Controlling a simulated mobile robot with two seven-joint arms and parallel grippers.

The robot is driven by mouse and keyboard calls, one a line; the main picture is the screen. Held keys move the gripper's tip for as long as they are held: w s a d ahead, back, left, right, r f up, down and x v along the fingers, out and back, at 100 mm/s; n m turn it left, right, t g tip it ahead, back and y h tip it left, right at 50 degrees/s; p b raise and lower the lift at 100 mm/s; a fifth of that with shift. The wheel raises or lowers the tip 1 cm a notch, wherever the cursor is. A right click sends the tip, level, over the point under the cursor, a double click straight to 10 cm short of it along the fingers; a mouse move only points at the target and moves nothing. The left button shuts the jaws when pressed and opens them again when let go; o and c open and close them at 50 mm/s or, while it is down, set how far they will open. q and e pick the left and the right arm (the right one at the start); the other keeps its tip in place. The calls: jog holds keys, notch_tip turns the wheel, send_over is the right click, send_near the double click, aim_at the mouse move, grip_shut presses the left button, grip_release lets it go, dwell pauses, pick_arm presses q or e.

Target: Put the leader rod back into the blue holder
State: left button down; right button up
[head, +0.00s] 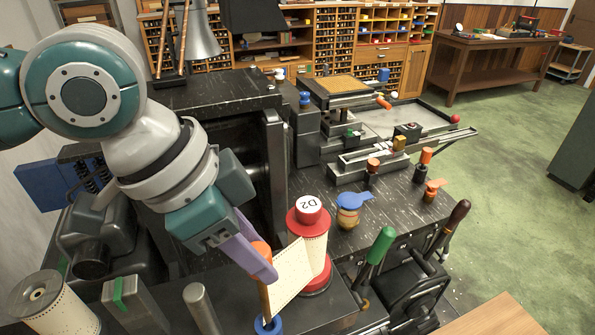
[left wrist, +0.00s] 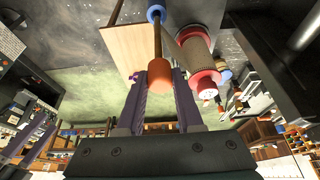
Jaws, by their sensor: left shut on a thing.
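The leader rod is a thin brown rod (head: 264,294) with an orange cap (head: 260,249). My left gripper (head: 264,268), with purple fingers, is shut on it at the cap end. In the left wrist view the orange cap (left wrist: 158,78) shows between the fingertips and the brown shaft (left wrist: 157,42) runs away from them. The blue holder (head: 268,325) is at the rod's far end, at the bottom of the head view; it also shows in the left wrist view (left wrist: 156,13). I cannot tell how deep the rod sits in it. My right gripper is not in view.
A perforated paper strip (head: 292,279) is beside the rod, close to the red-ended spool (head: 310,245) marked D2. Green (head: 380,245) and dark-handled (head: 456,216) levers stand to the right. A paper roll (head: 55,308) stands at lower left.

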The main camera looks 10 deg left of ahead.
pick_arm(q)
jog(key=shift+f, duration=0.15)
notch_tip(320, 180, down, 5)
jog(key=b, duration=0.3)
dwell(1.3)
jog(key=shift+c, duration=2.4)
grip_release()
notch_tip(320, 180, up, 6)
jog(key=p, duration=0.6)
jog(key=shift+p, duration=0.35)
